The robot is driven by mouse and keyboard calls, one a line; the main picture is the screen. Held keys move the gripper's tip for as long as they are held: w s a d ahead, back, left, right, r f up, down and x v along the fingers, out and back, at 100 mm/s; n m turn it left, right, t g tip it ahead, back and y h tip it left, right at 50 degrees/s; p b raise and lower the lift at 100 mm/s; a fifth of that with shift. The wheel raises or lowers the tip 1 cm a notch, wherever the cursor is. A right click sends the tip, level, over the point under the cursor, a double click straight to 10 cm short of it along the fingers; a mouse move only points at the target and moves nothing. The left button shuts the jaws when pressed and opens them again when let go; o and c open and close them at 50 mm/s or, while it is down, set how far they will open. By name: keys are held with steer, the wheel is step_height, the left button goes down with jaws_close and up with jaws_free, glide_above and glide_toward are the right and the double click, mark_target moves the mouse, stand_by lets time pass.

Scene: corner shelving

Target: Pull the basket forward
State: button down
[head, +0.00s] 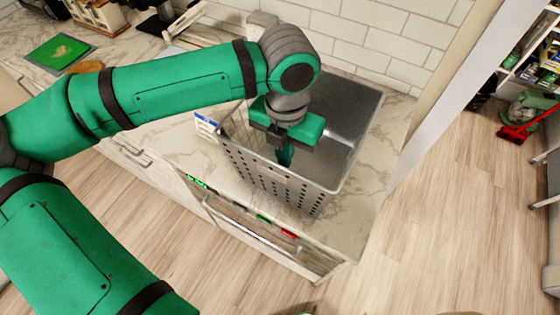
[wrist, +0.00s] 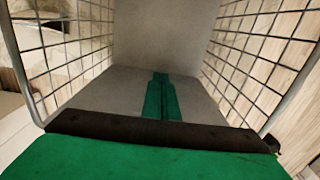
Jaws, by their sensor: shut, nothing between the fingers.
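The basket (head: 344,106) is a grey, open-topped bin with a perforated front wall. It stands on the marble counter in the head view, near the counter's right end. My gripper (head: 285,156) points down into the basket's opening, close behind the front wall. In the wrist view the basket's grid side walls (wrist: 262,50) rise on both sides and its plain grey floor and far wall fill the middle. The green fingers of my gripper (wrist: 160,95) are together and empty inside the basket. I cannot tell whether they touch the front wall.
The marble counter (head: 370,215) has a bare strip in front of and right of the basket. A partly open drawer (head: 262,232) sits below the front edge. A white tiled wall (head: 345,40) is behind. A green mat (head: 60,52) lies at far left.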

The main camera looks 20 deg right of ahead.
step_height(320, 180, up, 10)
steer(key=w+d, duration=0.1)
stand_by(0.4)
